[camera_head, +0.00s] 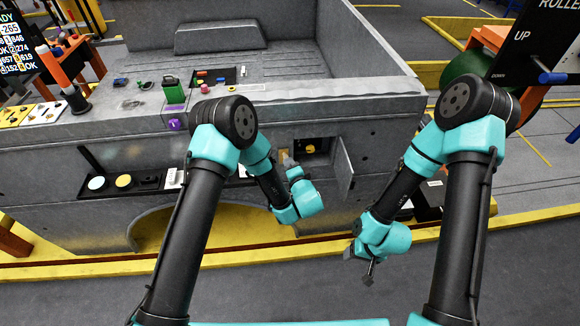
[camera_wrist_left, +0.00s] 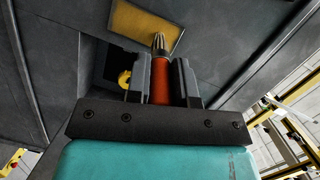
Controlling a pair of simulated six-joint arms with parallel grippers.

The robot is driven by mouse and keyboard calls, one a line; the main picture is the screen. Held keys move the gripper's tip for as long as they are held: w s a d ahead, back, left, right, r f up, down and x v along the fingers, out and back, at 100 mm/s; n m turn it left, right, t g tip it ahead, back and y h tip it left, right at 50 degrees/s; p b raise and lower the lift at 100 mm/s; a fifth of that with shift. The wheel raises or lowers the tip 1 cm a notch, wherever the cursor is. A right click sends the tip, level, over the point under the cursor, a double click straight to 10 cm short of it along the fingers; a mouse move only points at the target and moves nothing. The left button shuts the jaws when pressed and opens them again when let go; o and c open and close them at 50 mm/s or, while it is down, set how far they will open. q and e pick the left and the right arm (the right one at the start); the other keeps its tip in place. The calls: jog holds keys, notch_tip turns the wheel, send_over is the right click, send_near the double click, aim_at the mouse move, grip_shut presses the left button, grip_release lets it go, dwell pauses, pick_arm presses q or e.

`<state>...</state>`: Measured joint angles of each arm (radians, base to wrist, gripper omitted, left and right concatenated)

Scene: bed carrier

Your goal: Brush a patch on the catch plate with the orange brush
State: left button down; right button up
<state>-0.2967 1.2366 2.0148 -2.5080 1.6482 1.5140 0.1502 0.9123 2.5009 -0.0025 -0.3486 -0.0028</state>
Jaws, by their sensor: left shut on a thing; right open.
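My left gripper (camera_wrist_left: 161,82) is shut on the orange brush (camera_wrist_left: 161,85), whose handle sits between the two fingers. The brush's bristle tip (camera_wrist_left: 158,42) points away from the gripper. It overlaps the lower part of a yellow-gold rectangular plate (camera_wrist_left: 138,25), which looks like the catch plate; I cannot tell whether they touch. In the head view my left gripper (camera_head: 287,160) is at the truck's side, left of an open compartment; the brush is hardly visible there. My right gripper (camera_head: 368,270) is open and empty, low in front of the side wall.
The open compartment (camera_head: 318,152) holds a yellow knob (camera_head: 310,149), and its door (camera_head: 344,165) stands out on the right. A green container (camera_head: 173,91) and small parts sit on the ledge above. A black tray with round discs (camera_head: 123,181) is at left. Floor in front is clear.

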pick_arm(q)
jog(key=shift+r, duration=0.85)
jog(key=s, duration=0.7)
jog(key=shift+d, duration=0.35)
